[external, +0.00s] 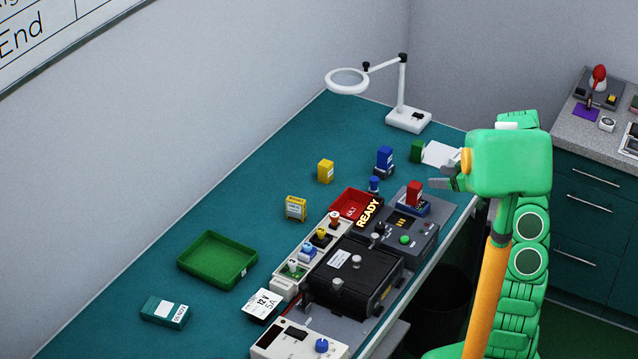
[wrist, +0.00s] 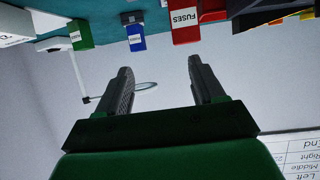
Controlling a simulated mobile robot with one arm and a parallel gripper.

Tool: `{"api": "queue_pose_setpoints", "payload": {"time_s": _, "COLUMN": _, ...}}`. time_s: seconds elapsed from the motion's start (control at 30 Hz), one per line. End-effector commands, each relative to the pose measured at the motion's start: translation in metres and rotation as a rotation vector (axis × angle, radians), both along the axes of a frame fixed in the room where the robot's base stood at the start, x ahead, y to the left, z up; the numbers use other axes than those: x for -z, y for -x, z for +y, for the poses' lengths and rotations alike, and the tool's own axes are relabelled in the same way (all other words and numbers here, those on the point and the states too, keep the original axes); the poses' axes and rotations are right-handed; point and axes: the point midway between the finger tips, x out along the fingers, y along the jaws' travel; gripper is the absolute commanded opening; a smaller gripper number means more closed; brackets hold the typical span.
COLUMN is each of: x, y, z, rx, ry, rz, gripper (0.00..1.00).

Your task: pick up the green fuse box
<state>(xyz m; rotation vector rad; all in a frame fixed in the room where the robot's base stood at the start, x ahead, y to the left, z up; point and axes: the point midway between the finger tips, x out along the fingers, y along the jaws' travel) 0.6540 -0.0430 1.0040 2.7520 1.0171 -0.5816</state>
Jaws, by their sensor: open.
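The green fuse box (external: 417,151) stands upright on the teal bench near its back right part, beside a white sheet-like item (external: 439,154). In the wrist view, which looks upside down, the green fuse box (wrist: 81,34) is at the upper left with a white label. My gripper (external: 447,175) is open and empty, to the right and in front of the green box in the external view. In the wrist view my gripper (wrist: 160,66) has its two fingers spread, with nothing between them but the wall and part of a lamp. The green box lies outside the fingers.
A blue fuse box (external: 385,160) and red fuse box (external: 414,192) stand near the green one. A magnifier lamp (external: 408,119) stands behind. A yellow box (external: 326,171), green tray (external: 218,259) and black test unit (external: 355,274) are further left. Bare bench lies along the wall.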

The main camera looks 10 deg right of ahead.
Motion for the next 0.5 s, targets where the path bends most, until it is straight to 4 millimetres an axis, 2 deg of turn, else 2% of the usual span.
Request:
{"api": "queue_pose_setpoints", "payload": {"time_s": 0.17, "x": -0.002, "y": -0.068, "z": -0.048, "rx": 0.202, "ry": 0.022, "rz": 0.029, "gripper": 0.68}}
{"api": "queue_pose_setpoints", "payload": {"time_s": 0.3, "x": -0.011, "y": -0.121, "z": -0.093, "rx": 0.412, "ry": 0.001, "rz": 0.055, "gripper": 0.68}}
{"api": "queue_pose_setpoints", "payload": {"time_s": 0.5, "x": -0.024, "y": -0.181, "z": -0.156, "rx": 0.730, "ry": -0.103, "rz": 0.102, "gripper": 0.68}}
